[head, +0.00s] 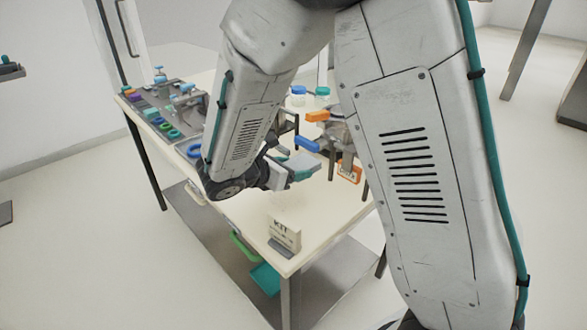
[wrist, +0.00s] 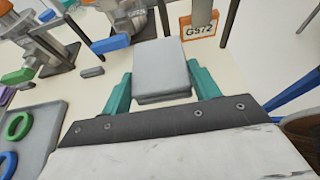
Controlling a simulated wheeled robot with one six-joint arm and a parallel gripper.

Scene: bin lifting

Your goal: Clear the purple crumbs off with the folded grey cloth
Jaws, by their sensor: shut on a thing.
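My gripper (wrist: 162,88) has teal fingers on either side of the folded grey cloth (wrist: 162,66) and is shut on it. The cloth is a flat, light grey block sticking out ahead of the fingers. In the head view my gripper (head: 291,171) is over the middle of the pale tabletop (head: 250,203), with the cloth (head: 301,160) partly hidden by it. I cannot tell whether the cloth touches the table. No purple crumbs can be made out in either view; my arm and the cloth hide part of the table.
An orange-framed tag reading G572 (wrist: 199,28) stands just beyond the cloth. Metal fixtures with a blue handle (wrist: 110,44) and green handle (wrist: 18,76) stand near. A grey tray (wrist: 52,118) with rings lies left. A KIT sign (head: 285,233) stands at the near end.

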